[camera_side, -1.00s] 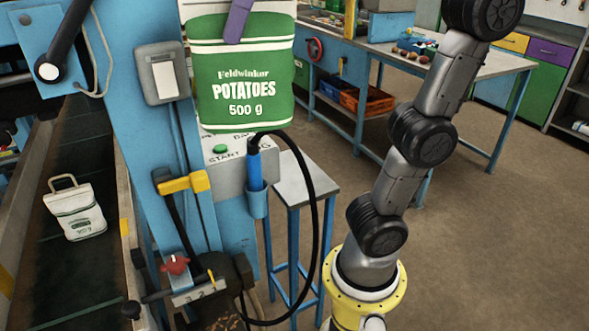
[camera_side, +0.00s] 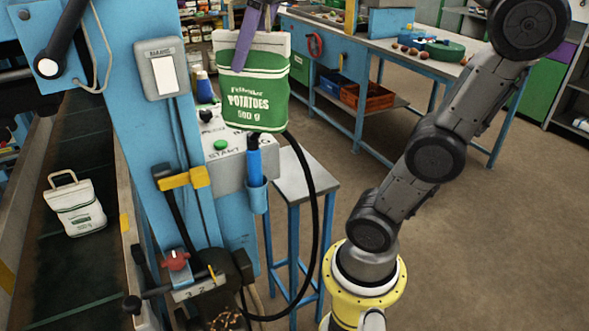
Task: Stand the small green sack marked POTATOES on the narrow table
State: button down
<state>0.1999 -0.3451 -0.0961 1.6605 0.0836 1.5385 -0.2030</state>
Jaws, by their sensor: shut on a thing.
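The green and white sack marked POTATOES (camera_side: 254,103) hangs upright, slightly tilted, in the air at the upper middle of the side view. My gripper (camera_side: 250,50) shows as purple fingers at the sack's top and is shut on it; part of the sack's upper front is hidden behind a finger. The narrow table (camera_side: 305,182), with a grey top and blue legs, stands below and to the right of the sack. Its top looks bare, with a black cable crossing in front of it.
The blue machine with its control box (camera_side: 226,150), blue-handled tool (camera_side: 254,165) and looping black cable (camera_side: 316,220) stands left of the narrow table. A white sack (camera_side: 75,205) lies on the conveyor at left. A workbench (camera_side: 420,62) stands behind.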

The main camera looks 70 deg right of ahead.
jog(key=s+d+f+m+h, duration=0.1)
jog(key=d+f+m, duration=0.3)
jog(key=d, duration=0.5)
jog(key=s+d+f+m+h, duration=0.1)
jog(key=s+d+f, duration=0.1)
jog(key=d+f, duration=0.55)
jog(key=w+d+f+m, duration=0.1)
jog(key=w+d+f, duration=0.2)
jog(key=d+f, duration=0.3)
jog(key=w+d+f+m, duration=0.1)
jog(key=w+d+f, duration=0.2)
jog(key=d+f, duration=0.3)
jog(key=w+d+f+m+g+h, duration=0.1)
jog(key=w+d+f+m, duration=0.1)
jog(key=w+d+f, duration=0.2)
jog(key=shift+d+f, duration=1.6)
jog(key=shift+f, duration=0.55)
grip_release()
jog(key=shift+a+f, duration=0.1)
jog(key=shift+f, duration=0.05)
